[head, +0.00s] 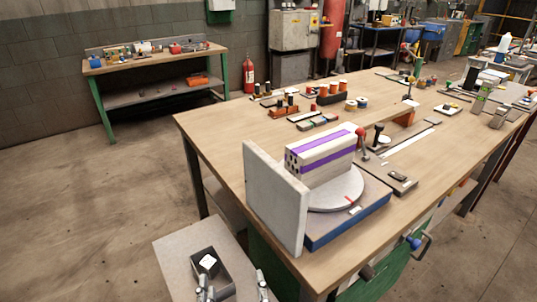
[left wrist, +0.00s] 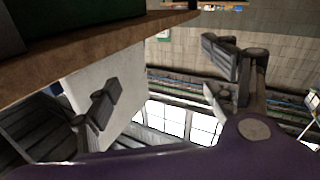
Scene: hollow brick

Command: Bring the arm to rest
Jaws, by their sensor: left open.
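My left gripper (head: 233,284) is at the bottom edge of the head view, in front of and below the workbench corner. Its two fingers are spread apart with nothing between them. In the left wrist view the gripper (left wrist: 165,95) also shows open and empty. The hollow brick (head: 318,158), cream with purple bands and dark holes in its end, sits on a round grey turntable (head: 336,192) on the bench, apart from the gripper. My right gripper is not in view.
A pale upright panel (head: 274,197) stands at the near left of the blue-sided base (head: 347,222). The wooden workbench (head: 240,125) holds several small parts farther back. The floor at left is clear.

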